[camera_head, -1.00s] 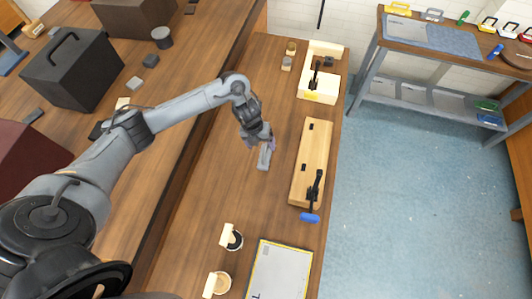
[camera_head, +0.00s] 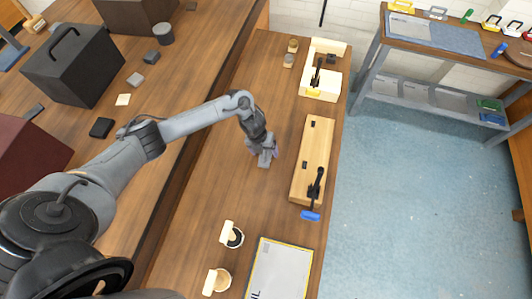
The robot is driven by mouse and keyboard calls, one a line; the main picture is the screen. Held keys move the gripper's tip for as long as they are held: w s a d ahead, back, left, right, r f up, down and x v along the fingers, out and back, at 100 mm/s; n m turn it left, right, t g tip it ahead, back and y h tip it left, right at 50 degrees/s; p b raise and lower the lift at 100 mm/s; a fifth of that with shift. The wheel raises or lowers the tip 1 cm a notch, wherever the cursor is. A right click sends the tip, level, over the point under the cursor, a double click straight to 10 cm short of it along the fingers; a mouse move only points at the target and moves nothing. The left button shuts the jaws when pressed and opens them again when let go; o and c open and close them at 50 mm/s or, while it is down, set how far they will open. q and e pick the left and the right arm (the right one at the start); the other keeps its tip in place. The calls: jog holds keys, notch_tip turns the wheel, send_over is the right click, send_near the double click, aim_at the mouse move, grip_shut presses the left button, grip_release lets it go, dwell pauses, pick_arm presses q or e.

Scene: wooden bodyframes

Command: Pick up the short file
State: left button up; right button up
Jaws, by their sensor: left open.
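My left gripper (camera_head: 267,157) is open and points down over the wooden bench, left of a long wooden board. A small purple part (camera_head: 276,151) shows at the right side of its fingers. It is too small and too covered to tell whether this is the short file or whether it lies between the fingers. I cannot make out the short file anywhere else. My right gripper is not in view.
Two small round-ended pieces (camera_head: 233,236) and a grey yellow-edged panel (camera_head: 281,270) lie nearer. The bench left of the board is mostly clear.

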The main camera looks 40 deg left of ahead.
pick_arm(q)
jog(key=c, duration=1.4)
jog(key=shift+r, duration=0.2)
jog(key=shift+r, duration=0.6)
notch_tip(320, 180, up, 3)
jog(key=shift+f, duration=0.2)
jog(key=d+r+p, duration=0.2)
jog(key=d+r, duration=0.5)
jog(key=d, duration=0.4)
jog(key=shift+s+d, duration=0.15)
jog(key=shift+d, duration=0.25)
